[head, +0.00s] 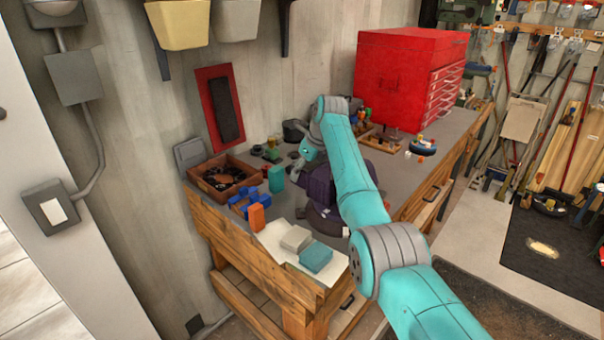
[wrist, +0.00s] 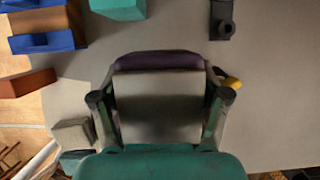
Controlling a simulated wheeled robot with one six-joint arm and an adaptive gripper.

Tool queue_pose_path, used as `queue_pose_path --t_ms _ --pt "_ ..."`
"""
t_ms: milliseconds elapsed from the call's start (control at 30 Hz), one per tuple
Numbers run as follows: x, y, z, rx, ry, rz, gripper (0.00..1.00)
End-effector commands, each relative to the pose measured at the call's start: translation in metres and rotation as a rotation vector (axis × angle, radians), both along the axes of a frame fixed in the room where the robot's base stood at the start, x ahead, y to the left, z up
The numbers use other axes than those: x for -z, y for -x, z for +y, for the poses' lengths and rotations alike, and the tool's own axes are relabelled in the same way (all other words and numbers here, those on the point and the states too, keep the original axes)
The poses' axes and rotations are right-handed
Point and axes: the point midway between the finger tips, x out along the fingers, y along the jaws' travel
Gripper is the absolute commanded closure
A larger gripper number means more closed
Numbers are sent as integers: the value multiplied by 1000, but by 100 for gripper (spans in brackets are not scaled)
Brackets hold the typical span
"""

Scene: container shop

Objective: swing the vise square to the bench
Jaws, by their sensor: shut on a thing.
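The vise (head: 322,187) is dark purple with a round base and stands on the workbench (head: 389,180) near its front edge. My arm hides part of it. In the wrist view a grey block-like part with a purple edge, which I take to be the vise (wrist: 158,61), lies between my fingers. My gripper (wrist: 155,98) has one finger against each side of that part and is shut on it. In the head view my gripper (head: 299,166) is small and partly hidden at the vise's left side. I cannot tell the vise's exact angle to the bench.
Left of the vise are a wooden tray (head: 204,187), blue blocks (head: 238,199) and an orange block (head: 257,217). Grey (head: 296,238) and teal (head: 316,257) blocks lie on a pale sheet in front. A red tool chest (head: 395,80) stands behind, near small loose items.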

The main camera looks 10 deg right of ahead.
Motion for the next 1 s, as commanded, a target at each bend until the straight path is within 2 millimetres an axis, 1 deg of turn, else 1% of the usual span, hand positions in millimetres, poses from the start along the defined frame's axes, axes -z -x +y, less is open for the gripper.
queue_pose_path --t_ms 200,233,267,300,333,633,733,867,1000 --pt "0 0 -1 0 1 -1 88" --pt "0 0 -1 0 1 -1 20" --pt "0 0 -1 0 1 -1 13" --pt "0 0 -1 -1 1 -1 3" --pt "0 0 -1 -1 1 -1 0" --pt "0 0 -1 -1 0 0 0" --pt "-3 1 -2 -1 0 -1 0" --pt "-16 4 -5 0 0 -3 0" --pt "-41 12 -11 0 0 -4 0"
